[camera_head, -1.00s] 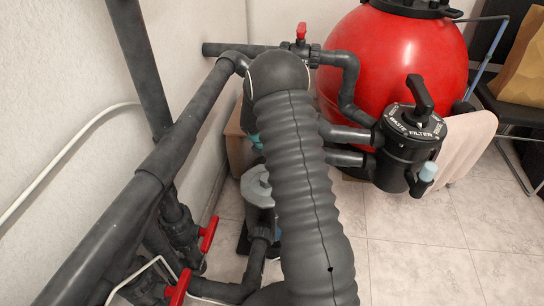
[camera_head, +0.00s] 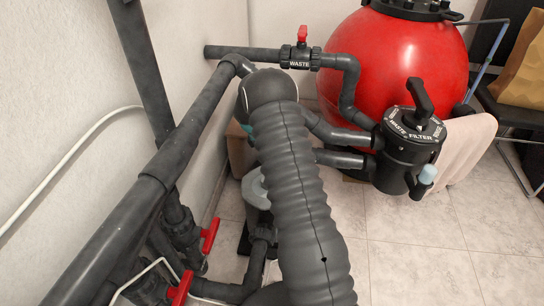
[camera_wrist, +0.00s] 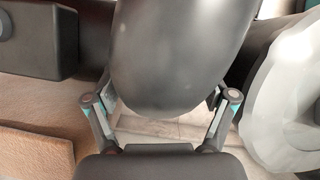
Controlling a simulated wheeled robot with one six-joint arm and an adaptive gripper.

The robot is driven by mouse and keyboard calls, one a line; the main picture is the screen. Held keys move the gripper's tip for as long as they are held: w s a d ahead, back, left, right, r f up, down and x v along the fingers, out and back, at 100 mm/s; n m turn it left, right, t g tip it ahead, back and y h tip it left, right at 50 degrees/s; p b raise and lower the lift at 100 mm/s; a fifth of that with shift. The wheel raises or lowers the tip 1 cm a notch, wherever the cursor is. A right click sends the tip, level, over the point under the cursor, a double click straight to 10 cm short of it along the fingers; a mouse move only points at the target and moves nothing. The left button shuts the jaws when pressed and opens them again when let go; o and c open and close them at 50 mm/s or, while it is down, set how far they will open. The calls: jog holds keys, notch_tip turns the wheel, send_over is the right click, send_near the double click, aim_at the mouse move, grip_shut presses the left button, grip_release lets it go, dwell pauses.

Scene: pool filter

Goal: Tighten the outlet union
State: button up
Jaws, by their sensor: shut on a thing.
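In the wrist view, my gripper (camera_wrist: 161,104) has one finger on each side of a large, smooth, dark grey rounded fitting (camera_wrist: 178,55). It is shut on this fitting, which I take to be the outlet union. The fitting covers the fingertips' inner faces, so its thread and any gap at the joint are hidden. In the head view, my ribbed grey arm hides the gripper and the union. A grey pump (camera_head: 254,188) shows partly behind the arm, near the floor.
A red filter tank (camera_head: 400,55) with a black multiport valve (camera_head: 408,150) stands at the right. Dark pipes (camera_head: 150,180) with red-handled valves (camera_head: 210,236) run along the left wall. A red-handled waste valve (camera_head: 302,52) is at the back. The tiled floor (camera_head: 410,255) at right is clear.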

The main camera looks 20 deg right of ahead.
jog(key=shift+w+d+m+g+y, duration=0.1)
jog(key=shift+m+g+y, duration=0.2)
jog(key=shift+m, duration=0.8)
jog(key=o, duration=1)
